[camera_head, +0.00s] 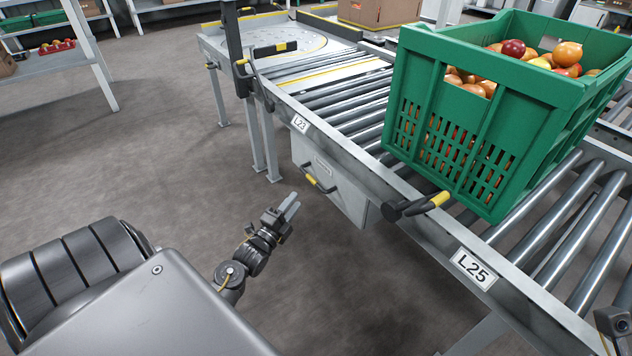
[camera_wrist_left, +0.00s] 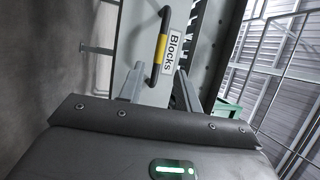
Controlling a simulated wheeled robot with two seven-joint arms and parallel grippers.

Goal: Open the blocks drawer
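The blocks drawer (camera_head: 342,193) is a grey box front under the roller conveyor in the head view. It looks shut. Its dark bar handle with a yellow middle (camera_head: 320,179) stands out from the front. In the left wrist view the handle (camera_wrist_left: 161,47) is beside the label "Blocks" (camera_wrist_left: 173,50) on the pale drawer face. My left gripper (camera_head: 291,208) is in front of the drawer, a short way from the handle. In the left wrist view its two fingers (camera_wrist_left: 159,75) are apart, with the handle ahead between them and nothing gripped.
A dark lever with a yellow band (camera_head: 418,206) juts from the conveyor's edge, right of the drawer. Conveyor legs (camera_head: 262,140) stand left of the drawer. The floor (camera_head: 150,150) at left is clear.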

